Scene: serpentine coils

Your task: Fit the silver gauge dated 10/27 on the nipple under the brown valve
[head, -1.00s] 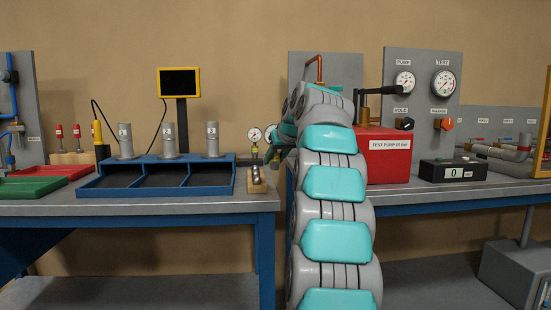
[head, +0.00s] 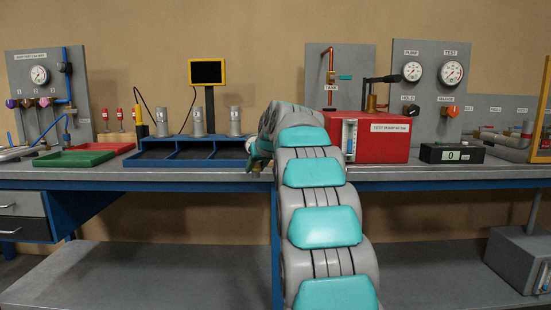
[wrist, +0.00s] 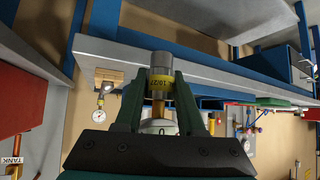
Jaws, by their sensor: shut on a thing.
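My gripper (wrist: 158,105) is shut on a silver gauge (wrist: 161,62) in the wrist view. A yellow tag reading 10/27 shows on it, and part of a pale round body shows between the fingers. In the head view my gripper (head: 257,160) is at the front edge of the left bench, mostly hidden by my arm; the gauge cannot be made out there. The valve panel (head: 22,75) stands at the far left with several coloured valve knobs (head: 27,103). It also shows small at right in the wrist view (wrist: 246,118). Which knob is brown is hard to tell, and the nipples are too small to make out.
Green (head: 75,159) and red (head: 115,147) trays and a blue divided tray (head: 180,160) with silver cylinders lie between my gripper and the panel. A red test pump (head: 375,155) stands on the right. Another gauge (wrist: 102,90) hangs at a wooden block in the wrist view.

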